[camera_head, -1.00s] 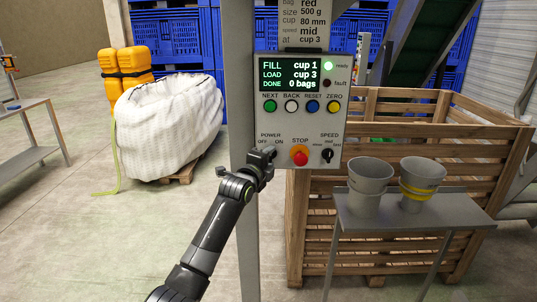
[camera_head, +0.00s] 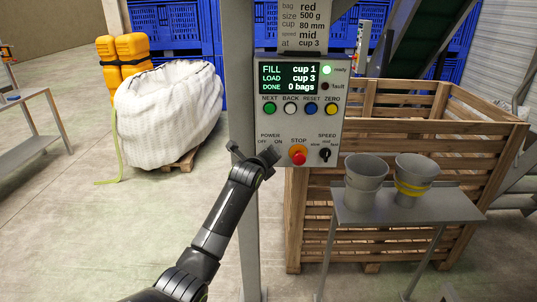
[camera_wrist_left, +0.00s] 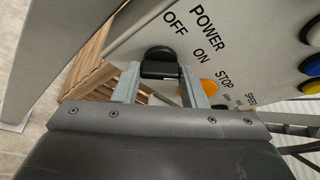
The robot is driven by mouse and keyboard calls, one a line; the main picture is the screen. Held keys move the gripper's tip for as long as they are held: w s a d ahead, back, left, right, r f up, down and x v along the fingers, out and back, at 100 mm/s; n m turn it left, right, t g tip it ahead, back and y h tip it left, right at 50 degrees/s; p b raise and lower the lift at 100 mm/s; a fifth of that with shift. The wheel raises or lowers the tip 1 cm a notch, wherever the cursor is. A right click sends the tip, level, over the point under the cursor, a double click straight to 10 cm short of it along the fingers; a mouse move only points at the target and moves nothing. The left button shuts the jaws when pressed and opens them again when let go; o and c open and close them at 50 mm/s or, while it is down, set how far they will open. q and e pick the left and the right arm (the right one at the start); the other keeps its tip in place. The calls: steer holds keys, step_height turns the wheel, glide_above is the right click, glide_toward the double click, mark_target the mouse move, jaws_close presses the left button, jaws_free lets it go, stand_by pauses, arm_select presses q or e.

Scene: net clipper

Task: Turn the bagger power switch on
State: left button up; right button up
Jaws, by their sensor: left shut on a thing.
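The control panel (camera_head: 299,125) stands on a grey post, with its POWER switch at the lower left, beside the OFF and ON labels. In the left wrist view the switch's black knob (camera_wrist_left: 160,62) sits between the fingers of my left gripper (camera_wrist_left: 161,80), which is shut on it. I cannot tell which label the knob points to. The ready lamp (camera_head: 326,70) is lit green; the fault lamp (camera_head: 325,86) is dark. My right gripper is not in view.
The red STOP button (camera_head: 298,157) is close to the right of my left gripper, then the black SPEED knob (camera_head: 324,154). Coloured buttons run above. A grey stand (camera_head: 410,204) with two cups and a wooden crate (camera_head: 440,150) are to the right. A white sack (camera_head: 165,110) stands left.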

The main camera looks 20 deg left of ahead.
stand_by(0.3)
arm_select(q)
steer(key=o, duration=1)
steer(key=b+v, duration=0.1)
steer(key=v, duration=1.6)
steer(key=shift+s+b, duration=0.2)
steer(key=shift+b, duration=0.2)
